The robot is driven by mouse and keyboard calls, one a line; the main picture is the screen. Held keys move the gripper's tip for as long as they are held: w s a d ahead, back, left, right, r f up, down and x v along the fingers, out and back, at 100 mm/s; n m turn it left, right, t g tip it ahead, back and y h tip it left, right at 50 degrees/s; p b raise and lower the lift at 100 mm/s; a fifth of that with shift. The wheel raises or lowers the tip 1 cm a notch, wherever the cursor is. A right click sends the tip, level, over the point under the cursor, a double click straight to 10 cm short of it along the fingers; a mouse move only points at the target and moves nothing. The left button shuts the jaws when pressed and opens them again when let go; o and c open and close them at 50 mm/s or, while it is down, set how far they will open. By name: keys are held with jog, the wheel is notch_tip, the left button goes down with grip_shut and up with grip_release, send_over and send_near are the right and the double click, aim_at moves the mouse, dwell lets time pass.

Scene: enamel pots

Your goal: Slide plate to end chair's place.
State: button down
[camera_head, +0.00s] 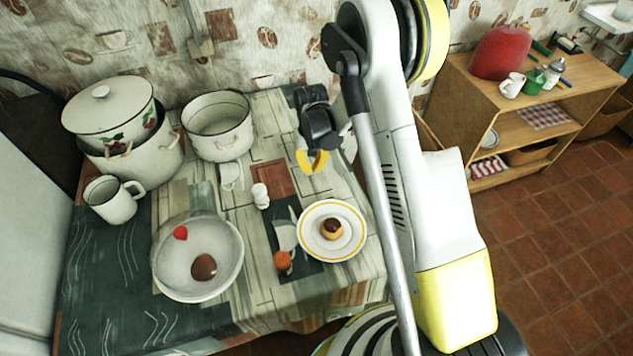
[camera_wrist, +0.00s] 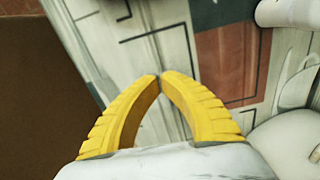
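A white plate with a yellow band (camera_head: 311,230) lies on the table near its right front corner in the head view. A small round brown-topped pastry (camera_head: 332,228) sits on it. My gripper (camera_head: 312,170) is above the table, behind the plate and apart from it. Its yellow fingers also show in the wrist view (camera_wrist: 161,75), with their tips together and nothing visible between them. The plate cannot be made out in the wrist view. No chair can be clearly made out in either view.
The patterned table (camera_head: 262,298) also holds a bowl (camera_head: 170,262) with a red and a brown item, a white mug (camera_head: 113,203), an open pot (camera_head: 219,143), stacked pots (camera_head: 135,165), a small white figure (camera_head: 260,195) and an orange item (camera_head: 282,260). A wooden shelf (camera_head: 510,117) stands right.

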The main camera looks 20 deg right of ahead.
aim_at(321, 202)
jog(key=s+b, duration=0.1)
jog(key=s, duration=0.2)
jog(key=s+b, duration=0.1)
jog(key=s, duration=0.3)
jog(key=s+b, duration=0.1)
jog(key=s, duration=0.2)
jog(key=shift+s+a, duration=0.15)
jog(key=shift+a, duration=0.25)
jog(key=shift+s+f+b, duration=0.45)
jog(key=shift+f+b, duration=0.15)
jog(key=shift+w+f, duration=0.15)
jog(key=shift+f, duration=0.05)
jog(key=shift+w+r, duration=0.1)
jog(key=shift+w, duration=0.2)
jog(key=w, duration=0.7)
jog(key=w+d, duration=0.1)
jog(key=w, duration=1.3)
jog(key=shift+d, duration=0.35)
jog(key=shift+w, duration=0.2)
